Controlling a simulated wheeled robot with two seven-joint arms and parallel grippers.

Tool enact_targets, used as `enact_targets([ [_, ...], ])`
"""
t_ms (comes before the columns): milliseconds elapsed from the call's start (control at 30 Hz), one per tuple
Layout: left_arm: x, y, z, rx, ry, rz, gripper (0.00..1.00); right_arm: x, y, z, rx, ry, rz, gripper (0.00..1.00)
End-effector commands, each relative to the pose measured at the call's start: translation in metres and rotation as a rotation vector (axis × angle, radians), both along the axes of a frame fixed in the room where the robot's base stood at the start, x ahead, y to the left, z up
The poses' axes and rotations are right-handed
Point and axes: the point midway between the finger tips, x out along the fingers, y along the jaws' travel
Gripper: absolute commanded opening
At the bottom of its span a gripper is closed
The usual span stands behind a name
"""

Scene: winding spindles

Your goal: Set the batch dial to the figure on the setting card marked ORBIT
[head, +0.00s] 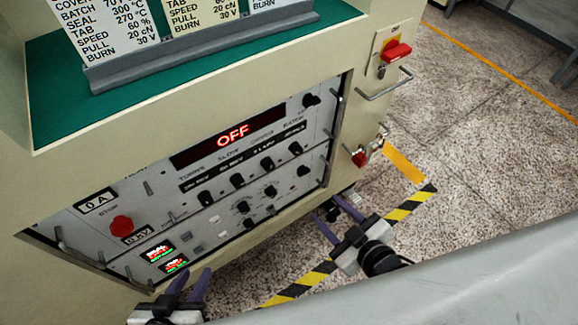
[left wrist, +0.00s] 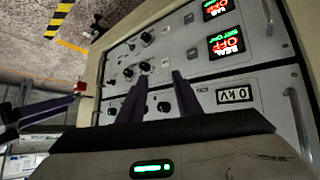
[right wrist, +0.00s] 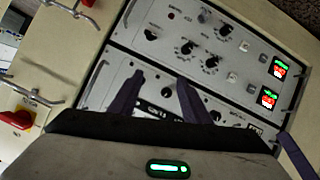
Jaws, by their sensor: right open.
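The control panel (head: 240,170) has a lit display (head: 233,133) reading OFF. Under it is a row of black knobs with small labels; the rightmost label looks like BATCH, above the batch dial (head: 296,148), but its setting is too small to read. Setting cards (head: 195,14) stand in a grey holder; their top edges are cut off, so no ORBIT name shows. My left gripper (head: 193,278) is open and empty, low in front of the panel's lower left. My right gripper (head: 326,208) is open and empty, near the panel's lower right corner. Neither touches a knob.
A red stop button (head: 121,226) is on the panel's left. A red rotary switch (head: 397,51) and handle (head: 385,85) are on the cabinet's right side. Metal handles project from the panel. The green ledge (head: 60,100) carries the card holder. Open floor lies to the right.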

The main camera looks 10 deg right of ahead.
Motion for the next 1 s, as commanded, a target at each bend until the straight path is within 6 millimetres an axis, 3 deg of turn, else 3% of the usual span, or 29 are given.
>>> enact_targets([
  [33,-0.002,-0.001,-0.031,-0.009,-0.002,0.001,0.31,0.019,-0.006,-0.023,-0.076,-0.100,0.048,0.43],
  [233,-0.002,-0.005,-0.057,-0.043,-0.020,0.010,0.31,0.065,-0.014,-0.020,-0.343,-0.446,0.195,0.43],
  [400,-0.002,-0.007,-0.062,-0.057,-0.026,0.013,0.31,0.079,-0.015,-0.010,-0.454,-0.591,0.245,0.43],
  [567,-0.002,-0.008,-0.061,-0.062,-0.028,0.015,0.31,0.093,-0.011,-0.006,-0.472,-0.616,0.251,0.43],
  [1000,0.005,-0.016,-0.073,-0.062,0.007,-0.015,0.31,0.163,0.015,-0.006,-0.468,-0.612,0.250,0.43],
])
